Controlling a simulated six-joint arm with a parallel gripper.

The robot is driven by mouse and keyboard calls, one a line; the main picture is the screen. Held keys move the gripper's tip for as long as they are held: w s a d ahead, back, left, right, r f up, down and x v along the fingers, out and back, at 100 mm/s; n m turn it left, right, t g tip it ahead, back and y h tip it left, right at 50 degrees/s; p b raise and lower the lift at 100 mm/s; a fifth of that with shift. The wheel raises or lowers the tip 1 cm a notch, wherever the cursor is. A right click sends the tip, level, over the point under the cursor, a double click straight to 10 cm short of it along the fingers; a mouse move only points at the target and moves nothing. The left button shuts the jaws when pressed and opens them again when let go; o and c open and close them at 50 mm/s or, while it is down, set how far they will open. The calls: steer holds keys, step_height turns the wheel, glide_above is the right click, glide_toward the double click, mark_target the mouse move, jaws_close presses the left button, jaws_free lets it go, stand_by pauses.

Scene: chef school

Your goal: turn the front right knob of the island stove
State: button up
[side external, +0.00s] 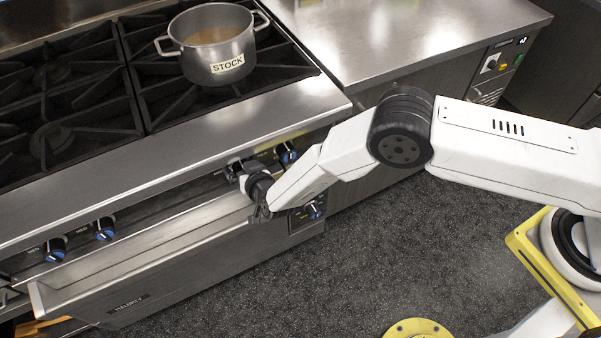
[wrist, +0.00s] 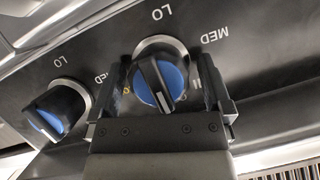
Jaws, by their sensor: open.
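The island stove (side external: 180,160) has a row of black knobs with blue faces along its front panel. My gripper (side external: 240,178) is at the right part of this row. In the wrist view, one knob (wrist: 165,80) sits between my gripper's two open fingers (wrist: 166,65), with a small gap on each side. Another knob (wrist: 57,110) is just outside the left finger; in the side view it appears to be the rightmost knob (side external: 286,153) of the row. My gripper mostly hides the knob between its fingers in the side view. Which one is the front right knob is not marked.
A pot labelled STOCK (side external: 212,45) stands on the right burner grate. Two more knobs, a left one (side external: 54,250) and its neighbour (side external: 104,228), are farther left. A lower knob (side external: 313,210) is beside the oven door (side external: 150,270).

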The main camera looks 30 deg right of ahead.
steer(key=c, duration=1.3)
steer(key=shift+o, duration=0.2)
steer(key=shift+n, duration=0.3)
steer(key=shift+a+n+h, duration=0.1)
steer(key=shift+n+h, duration=0.8)
steer(key=shift+n, duration=0.1)
steer(key=shift+n+h, duration=0.9)
steer(key=shift+n, duration=0.3)
